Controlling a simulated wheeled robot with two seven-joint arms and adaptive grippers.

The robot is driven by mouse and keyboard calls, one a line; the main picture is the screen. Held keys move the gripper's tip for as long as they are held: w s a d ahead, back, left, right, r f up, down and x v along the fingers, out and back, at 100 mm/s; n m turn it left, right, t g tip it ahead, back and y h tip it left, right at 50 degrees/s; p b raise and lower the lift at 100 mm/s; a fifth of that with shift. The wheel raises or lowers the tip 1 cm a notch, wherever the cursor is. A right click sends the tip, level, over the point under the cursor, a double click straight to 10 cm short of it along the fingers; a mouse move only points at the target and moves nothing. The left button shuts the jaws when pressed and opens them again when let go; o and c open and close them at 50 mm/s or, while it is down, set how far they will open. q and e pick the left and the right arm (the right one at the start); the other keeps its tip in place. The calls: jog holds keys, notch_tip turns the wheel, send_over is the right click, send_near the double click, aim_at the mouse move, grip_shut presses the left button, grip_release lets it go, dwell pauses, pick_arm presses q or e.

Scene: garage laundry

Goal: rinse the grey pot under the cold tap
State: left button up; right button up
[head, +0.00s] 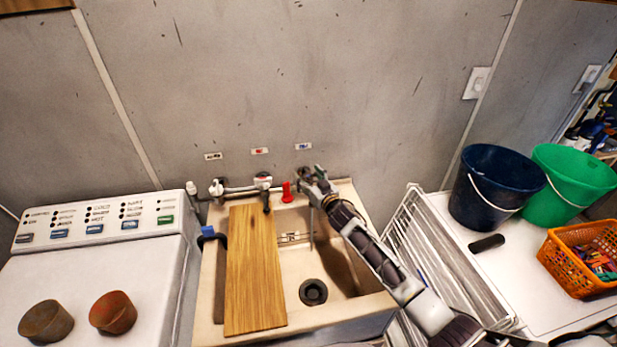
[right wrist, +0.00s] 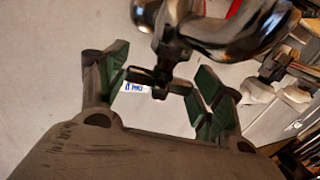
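The grey pot (head: 45,321) looks brownish-grey and stands on the white machine at the left, beside a rust-red pot (head: 113,312). The sink (head: 345,320) has a dark drain (head: 313,292) in its open right part. A blue-marked label (head: 303,146) is on the wall above the cold tap, which my right gripper (head: 312,182) largely hides. In the right wrist view, my right gripper (right wrist: 160,92) is open, its green-padded fingers on either side of the tap's dark cross handle (right wrist: 158,78), with gaps visible. A thin pale vertical streak (head: 311,228) below looks like water. My left gripper is out of view.
A wooden board (head: 254,275) covers the sink's left part. A red tag or lever (head: 287,192) sits between the middle tap (head: 263,181) and my gripper. A white rack (head: 435,250), navy bucket (head: 493,188), green bucket (head: 570,182) and orange basket (head: 572,280) are at the right.

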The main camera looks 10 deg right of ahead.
jog(key=shift+o, duration=0.6)
jog(key=shift+s+d, duration=0.1)
jog(key=shift+s, duration=0.1)
jog(key=shift+s+d, duration=0.15)
jog(key=shift+s, duration=0.25)
jog(key=v, duration=1)
jog(key=shift+s, duration=0.35)
